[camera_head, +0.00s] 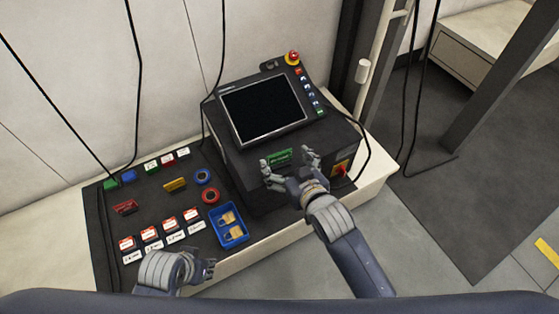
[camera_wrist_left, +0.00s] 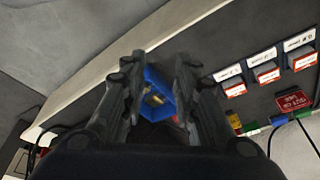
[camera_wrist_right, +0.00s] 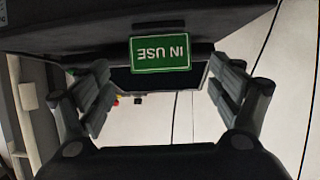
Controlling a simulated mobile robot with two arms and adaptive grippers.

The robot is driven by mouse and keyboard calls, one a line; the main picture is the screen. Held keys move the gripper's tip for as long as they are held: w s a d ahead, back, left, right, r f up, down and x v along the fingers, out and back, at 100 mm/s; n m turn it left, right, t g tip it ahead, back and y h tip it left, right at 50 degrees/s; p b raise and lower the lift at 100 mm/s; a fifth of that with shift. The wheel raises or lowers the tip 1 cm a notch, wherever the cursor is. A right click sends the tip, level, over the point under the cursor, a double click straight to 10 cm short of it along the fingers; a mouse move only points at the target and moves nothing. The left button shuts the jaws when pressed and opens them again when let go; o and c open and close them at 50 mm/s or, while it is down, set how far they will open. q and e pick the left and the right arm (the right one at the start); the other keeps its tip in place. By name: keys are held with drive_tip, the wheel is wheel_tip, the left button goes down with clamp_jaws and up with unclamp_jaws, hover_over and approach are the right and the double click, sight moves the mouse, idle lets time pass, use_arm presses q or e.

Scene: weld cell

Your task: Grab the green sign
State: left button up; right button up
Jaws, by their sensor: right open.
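The green sign (camera_head: 279,158) hangs on the front face of the dark control box, below its screen. In the right wrist view the sign (camera_wrist_right: 160,54) is upside down and reads "IN USE". My right gripper (camera_head: 288,162) is open, with one finger on each side of the sign. In its wrist view the fingers (camera_wrist_right: 162,95) are spread wide and I see no contact with the sign. My left gripper (camera_head: 208,267) is low at the bench's front edge, near the blue tray. Its fingers (camera_wrist_left: 160,78) are apart, with nothing held between them.
The control box (camera_head: 230,165) carries a screen (camera_head: 264,107) and a red emergency button (camera_head: 292,57). A blue tray (camera_head: 240,238) holds padlocks. Red and blue rings, tags and several label blocks cover the dark mat to its left. A red-yellow switch (camera_head: 341,170) is right of the sign.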

sight(280, 157)
drive_tip(key=x, duration=0.2)
drive_tip(key=b+x, duration=0.1)
drive_tip(key=x, duration=0.1)
drive_tip(key=shift+a+f+b, duration=0.1)
drive_tip(key=shift+f+b, duration=0.2)
drive_tip(key=shift+f, duration=0.1)
drive_tip(key=shift+w+a, duration=0.1)
drive_tip(key=shift+w, duration=0.2)
use_arm(q)
drive_tip(key=v, duration=0.6)
drive_tip(key=shift+r, duration=0.35)
use_arm(e)
drive_tip(key=c, duration=1.2)
